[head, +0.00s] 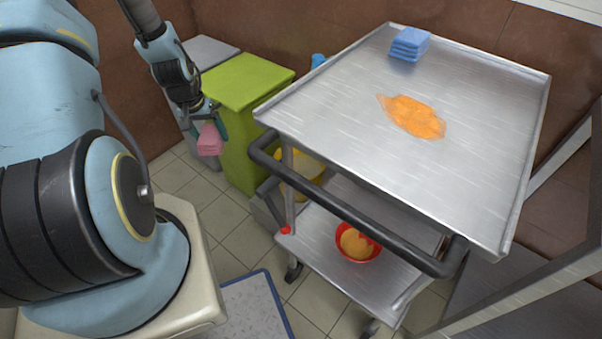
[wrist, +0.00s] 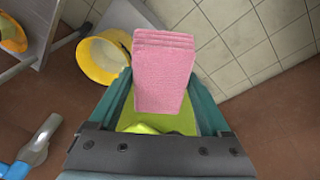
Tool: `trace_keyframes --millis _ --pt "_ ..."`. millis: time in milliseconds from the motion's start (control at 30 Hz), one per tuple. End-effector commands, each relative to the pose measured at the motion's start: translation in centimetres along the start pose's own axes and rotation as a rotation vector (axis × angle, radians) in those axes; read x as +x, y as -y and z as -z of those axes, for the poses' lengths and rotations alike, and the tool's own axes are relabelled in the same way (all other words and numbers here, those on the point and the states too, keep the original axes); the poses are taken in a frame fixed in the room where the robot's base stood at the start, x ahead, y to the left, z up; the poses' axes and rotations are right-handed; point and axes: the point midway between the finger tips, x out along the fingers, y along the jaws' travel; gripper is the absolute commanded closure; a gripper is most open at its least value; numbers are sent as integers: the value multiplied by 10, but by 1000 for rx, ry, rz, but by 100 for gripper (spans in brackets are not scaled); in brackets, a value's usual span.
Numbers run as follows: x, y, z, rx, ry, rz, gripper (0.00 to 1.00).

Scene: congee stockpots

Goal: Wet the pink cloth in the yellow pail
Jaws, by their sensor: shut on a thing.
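The pink cloth (head: 210,140) is a folded, layered block. My gripper (head: 208,122) is shut on it and holds it in the air in front of the green bin. In the wrist view the cloth (wrist: 163,70) stands out between both fingers. The yellow pail (head: 302,178) is low down behind the cart's handle, partly hidden by the cart. In the wrist view the pail (wrist: 103,57) shows its open, pale inside, left of the cloth in the picture. The cloth is apart from the pail in the head view.
A steel cart (head: 480,150) bears an orange spill (head: 413,116) and folded blue cloths (head: 409,43) on top. A red bowl (head: 357,243) of orange stuff sits on its lower shelf. The cart's black handle (head: 350,205) juts towards me. A green bin (head: 245,90) stands left of the cart.

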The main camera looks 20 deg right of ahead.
Motion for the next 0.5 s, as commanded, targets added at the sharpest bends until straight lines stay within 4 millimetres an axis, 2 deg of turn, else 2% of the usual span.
trace_keyframes --millis 33,300,500 --pt "36 -15 5 51 4 -22 63" --pt "128 -100 32 323 38 -127 63" --pt "185 -167 41 509 72 -199 63"
